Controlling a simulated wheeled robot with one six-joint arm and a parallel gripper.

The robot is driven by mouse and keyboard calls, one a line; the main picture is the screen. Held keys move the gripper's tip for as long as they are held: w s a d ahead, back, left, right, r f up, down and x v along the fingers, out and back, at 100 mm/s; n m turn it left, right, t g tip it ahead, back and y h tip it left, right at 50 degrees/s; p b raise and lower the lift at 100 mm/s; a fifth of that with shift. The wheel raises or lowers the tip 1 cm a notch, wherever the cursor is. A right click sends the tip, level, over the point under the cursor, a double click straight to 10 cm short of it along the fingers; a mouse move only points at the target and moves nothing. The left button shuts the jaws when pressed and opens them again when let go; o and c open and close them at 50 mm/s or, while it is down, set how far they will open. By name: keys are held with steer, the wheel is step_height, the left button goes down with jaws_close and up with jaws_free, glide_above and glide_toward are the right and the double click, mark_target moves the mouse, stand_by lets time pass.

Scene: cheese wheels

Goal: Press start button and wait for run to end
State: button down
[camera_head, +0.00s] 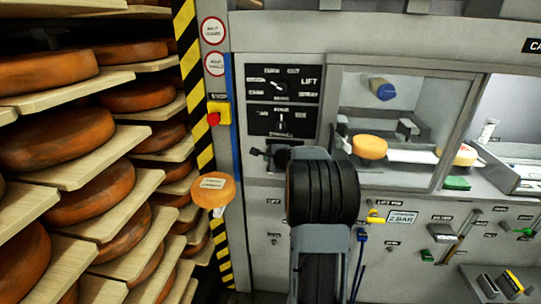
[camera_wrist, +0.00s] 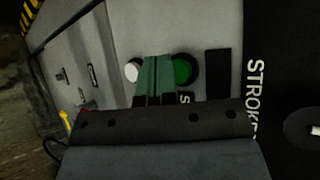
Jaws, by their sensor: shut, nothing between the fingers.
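A round green button (camera_wrist: 184,69) in a dark ring is on the grey machine panel in the wrist view. A label beginning with S is partly visible below it; the rest is hidden. My gripper (camera_wrist: 155,60) is shut and empty, its green fingers just left of the green button and overlapping its ring's left side in the picture. Whether the fingertips touch the panel I cannot tell. A white round button (camera_wrist: 132,70) shows left of the fingers. In the head view, my arm hides the gripper and the green button.
Black dial panels (camera_head: 282,84) sit above my arm. A glass-fronted chamber (camera_head: 400,112) holding a cheese wheel (camera_head: 369,147) is at right. A red-and-yellow emergency stop (camera_head: 216,114) is on the left post. Shelves of cheese wheels (camera_head: 60,140) fill the left side.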

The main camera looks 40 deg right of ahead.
steer(key=shift+w+d, duration=0.25)
